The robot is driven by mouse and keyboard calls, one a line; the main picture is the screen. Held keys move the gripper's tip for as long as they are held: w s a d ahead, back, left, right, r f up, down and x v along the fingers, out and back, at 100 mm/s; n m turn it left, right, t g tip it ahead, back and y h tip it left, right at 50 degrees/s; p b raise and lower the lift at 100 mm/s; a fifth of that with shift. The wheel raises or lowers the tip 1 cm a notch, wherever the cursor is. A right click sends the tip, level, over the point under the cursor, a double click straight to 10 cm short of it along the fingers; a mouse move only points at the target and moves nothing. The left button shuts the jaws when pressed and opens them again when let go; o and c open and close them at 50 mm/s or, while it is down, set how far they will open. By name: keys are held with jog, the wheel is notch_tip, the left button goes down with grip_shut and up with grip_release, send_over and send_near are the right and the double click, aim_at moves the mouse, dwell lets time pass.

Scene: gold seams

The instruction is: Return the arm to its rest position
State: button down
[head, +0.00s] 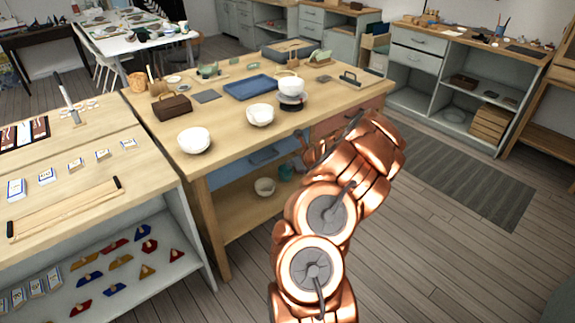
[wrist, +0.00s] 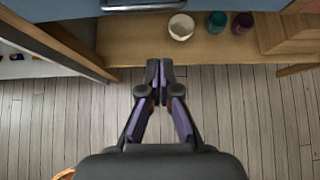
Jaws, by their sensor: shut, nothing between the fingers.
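My copper-coloured arm (head: 325,215) rises from the bottom of the head view and bends up to the right, in front of the workbench (head: 210,180). In the wrist view my gripper (wrist: 159,66) is shut and empty, its two dark fingertips together. It hangs over the wooden floor (wrist: 240,115), with the tips near the front edge of the bench's lower shelf (wrist: 130,47). In the head view the fingers are hard to make out at the arm's far end.
White bowls (head: 194,140) and a blue tray (head: 250,87) stand on the workbench. A bowl (wrist: 181,27) and a teal cup (wrist: 217,21) sit on the lower shelf. A table with cards (head: 75,165) is at left. Open floor and a grey rug (head: 460,175) lie to the right.

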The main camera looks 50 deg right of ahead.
jog(key=shift+v, duration=1.7)
